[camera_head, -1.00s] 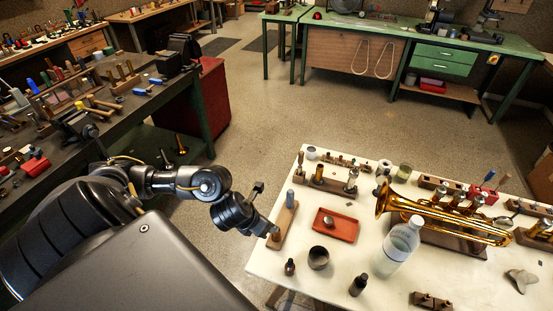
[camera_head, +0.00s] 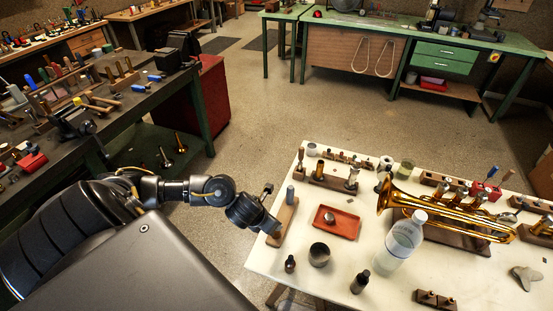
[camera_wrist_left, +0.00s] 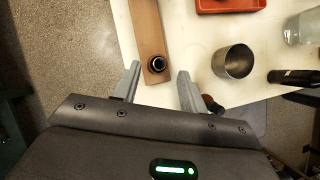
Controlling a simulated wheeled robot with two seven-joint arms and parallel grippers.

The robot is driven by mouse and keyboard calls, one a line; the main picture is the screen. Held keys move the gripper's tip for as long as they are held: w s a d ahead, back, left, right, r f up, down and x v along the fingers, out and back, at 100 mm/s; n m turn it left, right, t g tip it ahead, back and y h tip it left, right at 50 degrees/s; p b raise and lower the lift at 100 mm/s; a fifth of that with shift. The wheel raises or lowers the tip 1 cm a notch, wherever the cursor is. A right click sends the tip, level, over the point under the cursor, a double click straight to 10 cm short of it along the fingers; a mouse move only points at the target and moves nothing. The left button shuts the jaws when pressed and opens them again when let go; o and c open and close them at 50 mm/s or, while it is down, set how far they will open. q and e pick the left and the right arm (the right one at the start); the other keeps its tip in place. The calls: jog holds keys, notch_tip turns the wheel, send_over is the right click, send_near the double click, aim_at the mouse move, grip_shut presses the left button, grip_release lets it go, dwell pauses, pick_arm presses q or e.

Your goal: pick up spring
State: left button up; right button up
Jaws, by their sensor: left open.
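I cannot make out a spring for certain in either view. My left gripper (camera_head: 274,228) is at the left edge of the white table, beside a wooden block (camera_head: 287,213) with a blue-grey peg standing in it. In the left wrist view my left gripper (camera_wrist_left: 157,82) is open and empty. Its fingers straddle the near end of the wooden block (camera_wrist_left: 146,28), where a dark round piece (camera_wrist_left: 157,63) sits between and just beyond the fingertips. A red tray (camera_head: 350,230) to the right holds a small grey piece (camera_head: 329,217). My right gripper is not in view.
A dark metal cup (camera_head: 319,254), small dark bottles (camera_head: 360,282) and a clear bottle (camera_head: 402,241) stand right of the gripper. A brass trumpet (camera_head: 455,216) rests farther right. Open floor (camera_head: 230,130) lies beyond the table's left edge.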

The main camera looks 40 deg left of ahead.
pick_arm(q)
jog(key=x, duration=0.2)
jog(key=shift+w+a+f, duration=0.1)
jog(key=shift+w+f, duration=0.1)
jog(key=shift+f, duration=0.05)
grip_shut()
